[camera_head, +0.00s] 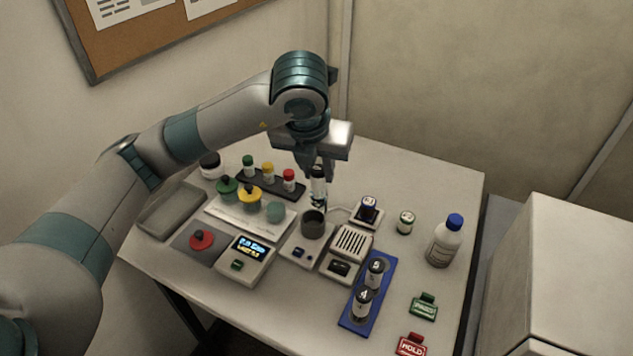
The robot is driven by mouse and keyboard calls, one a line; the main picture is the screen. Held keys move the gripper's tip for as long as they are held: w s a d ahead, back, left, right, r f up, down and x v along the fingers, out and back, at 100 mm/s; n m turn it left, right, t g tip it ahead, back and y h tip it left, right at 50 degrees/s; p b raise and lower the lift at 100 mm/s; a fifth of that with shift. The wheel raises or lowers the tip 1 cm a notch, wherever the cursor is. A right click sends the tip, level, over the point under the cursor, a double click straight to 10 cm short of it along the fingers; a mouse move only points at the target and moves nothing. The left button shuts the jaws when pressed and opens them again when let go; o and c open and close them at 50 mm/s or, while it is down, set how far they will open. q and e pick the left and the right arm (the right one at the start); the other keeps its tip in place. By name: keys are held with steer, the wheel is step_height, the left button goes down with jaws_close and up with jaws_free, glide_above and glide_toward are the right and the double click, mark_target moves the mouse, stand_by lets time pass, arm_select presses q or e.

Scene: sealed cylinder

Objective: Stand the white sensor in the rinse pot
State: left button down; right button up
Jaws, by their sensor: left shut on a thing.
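My left gripper (317,166) points down over the back middle of the table, shut on a slim upright white-and-black cylinder (318,187), which looks like the white sensor. The lower end of the cylinder is just above and behind a dark open pot (314,225) on a small grey unit; whether it overlaps the rim is hard to tell. No label shows which pot is the rinse pot. My right gripper is out of view.
Green (228,190) and yellow (249,197) lidded pots share the white tray. A dark rack (270,184) of capped vials stands behind. A display unit (246,259), a blue rack (369,292) and a blue-capped bottle (445,241) stand around. The right rear table is clear.

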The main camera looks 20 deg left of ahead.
mark_target(313, 188)
arm_select(q)
steer(key=shift+d+f+m+b, duration=0.1)
steer(key=shift+d+m+b, duration=0.3)
steer(key=shift+d+m, duration=0.25)
steer(key=s+d+r+m+g+h+b, duration=0.1)
steer(key=s+d+m+h+b, duration=0.1)
steer(key=d+m, duration=0.5)
steer(key=shift+d+m+h+b, duration=0.35)
steer(key=shift+d+h+b, duration=0.25)
steer(key=shift+d+b, duration=0.4)
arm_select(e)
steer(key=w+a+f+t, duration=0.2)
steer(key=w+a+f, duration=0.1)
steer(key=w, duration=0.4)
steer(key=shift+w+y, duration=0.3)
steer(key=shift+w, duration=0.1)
arm_select(q)
steer(key=shift+a, duration=0.2)
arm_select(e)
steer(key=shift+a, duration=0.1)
